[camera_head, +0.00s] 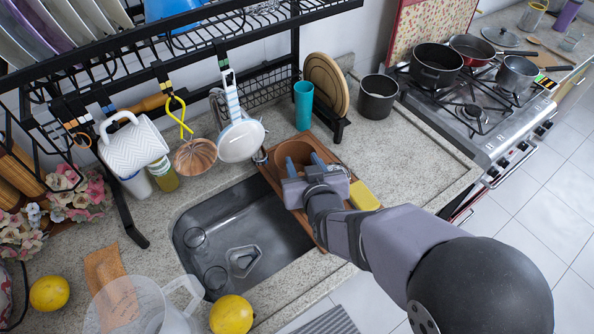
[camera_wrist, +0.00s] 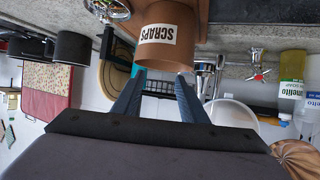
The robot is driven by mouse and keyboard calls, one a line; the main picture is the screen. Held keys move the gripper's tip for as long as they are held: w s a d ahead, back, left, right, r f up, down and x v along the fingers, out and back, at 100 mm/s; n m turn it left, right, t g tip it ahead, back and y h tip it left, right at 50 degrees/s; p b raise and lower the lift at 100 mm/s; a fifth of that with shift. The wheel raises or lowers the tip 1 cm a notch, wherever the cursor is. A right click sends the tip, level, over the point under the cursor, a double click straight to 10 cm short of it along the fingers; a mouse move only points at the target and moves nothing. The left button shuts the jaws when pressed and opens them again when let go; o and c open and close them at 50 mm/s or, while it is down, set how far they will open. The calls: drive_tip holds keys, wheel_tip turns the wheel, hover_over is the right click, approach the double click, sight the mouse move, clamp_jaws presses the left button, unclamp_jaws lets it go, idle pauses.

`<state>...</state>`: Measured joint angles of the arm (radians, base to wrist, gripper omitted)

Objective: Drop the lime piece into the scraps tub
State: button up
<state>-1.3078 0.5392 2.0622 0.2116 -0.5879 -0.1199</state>
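The scraps tub (camera_head: 292,150) is a brown round tub on the wooden board beside the sink. In the wrist view the tub (camera_wrist: 166,22) appears upside down, with its white SCRAPS label towards the camera. My gripper (camera_head: 305,163) is at the tub's near side, partly covering it in the head view. In the wrist view the two blue-grey fingers of my gripper (camera_wrist: 160,76) stand apart, with the background showing between them and nothing held. I cannot see the lime piece in either view, and the inside of the tub is mostly hidden.
A yellow sponge (camera_head: 363,195) lies right of my gripper. A turquoise cup (camera_head: 303,104) stands behind the tub. The black dish rack (camera_head: 160,50) with hanging utensils is above the sink (camera_head: 235,215). A dark pot (camera_head: 377,98) stands further right.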

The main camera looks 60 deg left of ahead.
drive_tip(key=shift+b+v, duration=0.65)
drive_tip(key=shift+v, duration=1.8)
drive_tip(key=w+d+f+m+h, duration=0.3)
drive_tip(key=w+d, duration=0.5)
drive_tip(key=d, duration=0.4)
drive_tip(key=w+d+f+m+h, duration=0.35)
drive_tip(key=w+d, duration=0.45)
drive_tip(key=d, duration=0.3)
drive_tip(key=s+d+f+m+g+h, duration=0.1)
drive_tip(key=d+m+h, duration=0.25)
drive_tip(key=d, duration=1.25)
drive_tip(key=s+d+m+g+h, duration=0.1)
drive_tip(key=s+d+m+g, duration=0.2)
drive_tip(key=s+d, duration=0.6)
drive_tip(key=d, duration=0.4)
drive_tip(key=shift+s+d+f+g+h, duration=0.25)
drive_tip(key=shift+s+f+g+h, duration=0.05)
drive_tip(key=shift+g+h, duration=0.1)
